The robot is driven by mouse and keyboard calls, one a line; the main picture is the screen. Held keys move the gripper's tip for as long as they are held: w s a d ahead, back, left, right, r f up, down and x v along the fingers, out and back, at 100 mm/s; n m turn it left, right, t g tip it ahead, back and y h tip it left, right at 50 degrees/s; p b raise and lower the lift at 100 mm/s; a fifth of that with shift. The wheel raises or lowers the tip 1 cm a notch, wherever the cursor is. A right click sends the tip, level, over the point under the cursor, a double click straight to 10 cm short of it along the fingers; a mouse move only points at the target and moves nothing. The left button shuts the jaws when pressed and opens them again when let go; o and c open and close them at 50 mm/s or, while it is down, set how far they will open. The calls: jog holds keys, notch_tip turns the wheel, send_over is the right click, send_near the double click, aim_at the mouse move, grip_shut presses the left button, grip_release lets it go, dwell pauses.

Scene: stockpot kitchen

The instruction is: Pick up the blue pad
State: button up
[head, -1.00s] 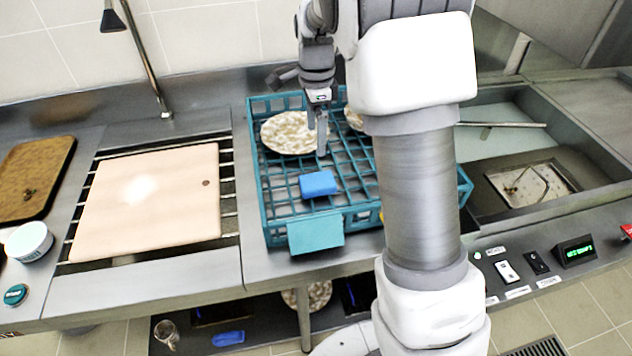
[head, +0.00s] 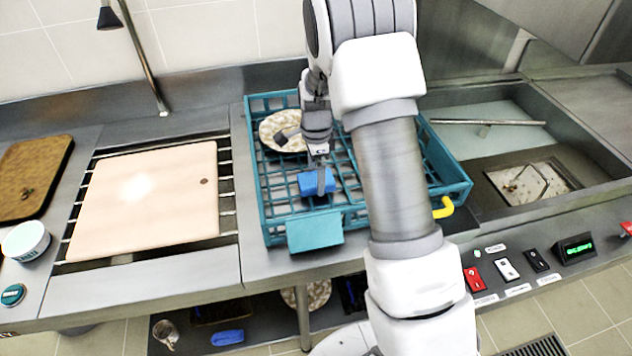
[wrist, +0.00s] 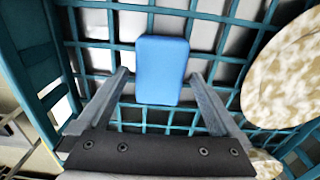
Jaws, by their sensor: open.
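The blue pad (head: 308,184) lies in the teal rack (head: 264,222), on its grid floor towards the front. My gripper (head: 319,188) is over the pad and partly covers it in the head view. In the wrist view, the pad (wrist: 163,69) shows whole, beyond the fingertips and roughly between their lines. My gripper (wrist: 160,82) is open, with one finger to each side and nothing held. I cannot tell the exact height gap between the fingertips and the pad.
A speckled plate (head: 274,131) stands in the rack behind the pad; it also shows in the wrist view (wrist: 288,72). The rack walls surround the pad. A yellow hook-shaped piece (head: 443,208) is at the rack's front right. Another blue item (head: 227,337) lies on the lower shelf.

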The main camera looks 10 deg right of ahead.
jog(key=shift+f, duration=0.15)
jog(key=c, duration=1.2)
jog(key=shift+c, duration=0.2)
notch_tip(320, 180, up, 5)
jog(key=shift+s+f, duration=0.1)
jog(key=shift+f, duration=0.1)
jog(key=s+d+r, duration=0.1)
jog(key=s+r, duration=0.5)
jog(key=s, duration=0.5)
jog(key=shift+s+r, duration=0.2)
jog(key=shift+s, duration=0.05)
jog(key=o, duration=0.8)
jog(key=c, duration=0.6)
jog(key=shift+c, duration=0.2)
